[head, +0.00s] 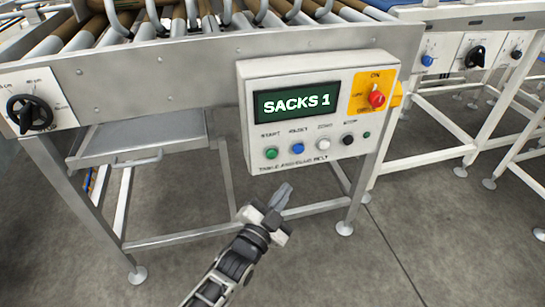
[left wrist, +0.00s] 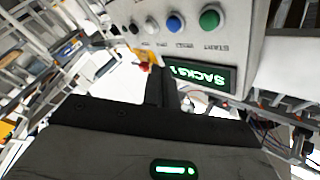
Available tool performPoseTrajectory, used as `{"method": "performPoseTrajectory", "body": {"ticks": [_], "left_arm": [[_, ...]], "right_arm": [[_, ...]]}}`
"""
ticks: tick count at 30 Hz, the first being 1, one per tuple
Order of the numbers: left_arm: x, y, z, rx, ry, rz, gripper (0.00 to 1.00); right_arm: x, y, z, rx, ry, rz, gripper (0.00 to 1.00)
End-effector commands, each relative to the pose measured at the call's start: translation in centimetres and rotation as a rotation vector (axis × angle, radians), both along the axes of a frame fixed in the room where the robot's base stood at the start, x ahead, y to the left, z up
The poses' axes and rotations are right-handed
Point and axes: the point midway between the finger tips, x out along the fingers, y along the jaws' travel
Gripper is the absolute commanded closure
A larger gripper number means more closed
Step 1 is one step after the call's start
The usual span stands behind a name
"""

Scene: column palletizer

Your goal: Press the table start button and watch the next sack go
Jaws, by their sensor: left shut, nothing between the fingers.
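The control box (head: 300,82) is fixed to the front of the roller table. Its display (head: 297,101) reads "SACKS 1". The green start button (head: 271,154) is at the left of the button row, and it also shows in the left wrist view (left wrist: 209,19). Beside it are a blue button (head: 298,148), a white one and a black one. My left gripper (head: 284,192) is shut and empty, below the button row and apart from the box. In the left wrist view its fingers (left wrist: 162,80) point toward the box. My right gripper is not in view. No sack is recognisable.
A red knob (head: 376,98) on a yellow plate is at the box's right. A black handwheel (head: 30,113) is on the table's left side. Another machine with knobs (head: 474,55) stands at the right. The floor (head: 400,240) in front is clear.

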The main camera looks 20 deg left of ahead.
Motion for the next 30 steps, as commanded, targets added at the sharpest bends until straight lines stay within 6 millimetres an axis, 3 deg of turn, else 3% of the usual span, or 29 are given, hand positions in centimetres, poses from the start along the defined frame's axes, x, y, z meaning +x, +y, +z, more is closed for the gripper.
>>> {"method": "performPoseTrajectory", "body": {"ticks": [18,30], "left_arm": [[6.0,4.0,-0.2,0.001,0.0,0.0,1.0],[7.2,4.9,0.0,-0.002,0.001,0.0,1.0]], "right_arm": [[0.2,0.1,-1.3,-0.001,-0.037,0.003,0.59],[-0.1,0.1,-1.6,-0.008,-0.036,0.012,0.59]]}}
